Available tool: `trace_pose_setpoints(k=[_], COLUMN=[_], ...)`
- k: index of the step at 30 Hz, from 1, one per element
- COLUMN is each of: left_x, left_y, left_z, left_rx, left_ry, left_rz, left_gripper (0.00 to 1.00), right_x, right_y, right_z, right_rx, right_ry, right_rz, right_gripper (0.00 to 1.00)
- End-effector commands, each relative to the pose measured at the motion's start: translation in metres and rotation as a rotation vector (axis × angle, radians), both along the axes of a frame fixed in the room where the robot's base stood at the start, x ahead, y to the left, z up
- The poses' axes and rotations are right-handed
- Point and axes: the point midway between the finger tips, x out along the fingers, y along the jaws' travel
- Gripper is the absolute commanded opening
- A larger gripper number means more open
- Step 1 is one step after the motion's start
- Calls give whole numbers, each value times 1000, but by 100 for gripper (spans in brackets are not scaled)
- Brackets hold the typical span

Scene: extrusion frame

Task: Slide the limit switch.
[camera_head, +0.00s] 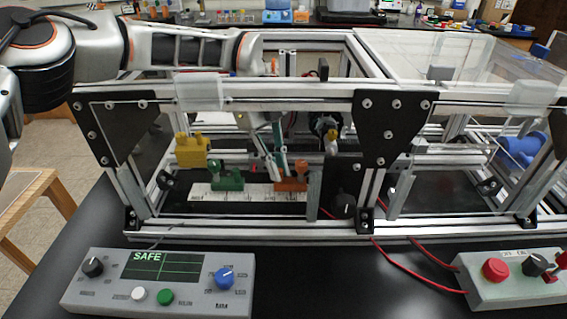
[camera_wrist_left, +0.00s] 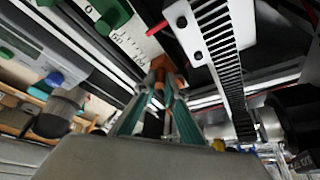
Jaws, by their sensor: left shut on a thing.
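An orange limit switch (camera_head: 291,180) sits on the white ruler scale (camera_head: 245,192) inside the extrusion frame, near the scale's right end. A green switch block (camera_head: 228,178) sits left of it on the same scale. My left arm reaches over the frame's top from the left. My left gripper (camera_head: 276,168) points down inside the frame, its fingers shut on the orange switch. The left wrist view shows the orange switch (camera_wrist_left: 160,68) between the teal fingertips (camera_wrist_left: 161,84), with the green block (camera_wrist_left: 108,14) beyond. My right gripper is not in view.
A yellow block (camera_head: 191,151) stands left inside the frame. A toothed rack (camera_wrist_left: 222,60) runs close beside the gripper. Front rail (camera_head: 280,101) and black corner plates (camera_head: 391,127) border the opening. A control panel (camera_head: 158,283) and red-button box (camera_head: 515,279) stand in front.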

Motion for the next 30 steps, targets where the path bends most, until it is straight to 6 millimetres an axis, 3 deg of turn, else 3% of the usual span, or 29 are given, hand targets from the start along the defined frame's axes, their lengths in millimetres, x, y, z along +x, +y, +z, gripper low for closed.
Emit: trace_pose_setpoints(k=[2, 10, 11, 12, 23, 30], left_x=[0, 0, 0, 0, 1, 9], left_y=[5, 6, 6, 6, 6, 14], left_z=[3, 0, 0, 0, 1, 28], left_rx=[-1, 0, 0, 0, 0, -1], left_ry=[2, 1, 1, 1, 0, -4], left_rz=[2, 1, 1, 1, 1, 4], left_gripper=[0, 0, 18, 27, 27, 27], right_x=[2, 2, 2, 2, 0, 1], right_y=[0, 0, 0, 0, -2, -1], right_z=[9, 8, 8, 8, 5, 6], right_rx=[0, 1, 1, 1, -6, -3], right_ry=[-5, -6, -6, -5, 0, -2], right_rz=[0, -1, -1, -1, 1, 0], right_gripper=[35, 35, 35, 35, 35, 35])
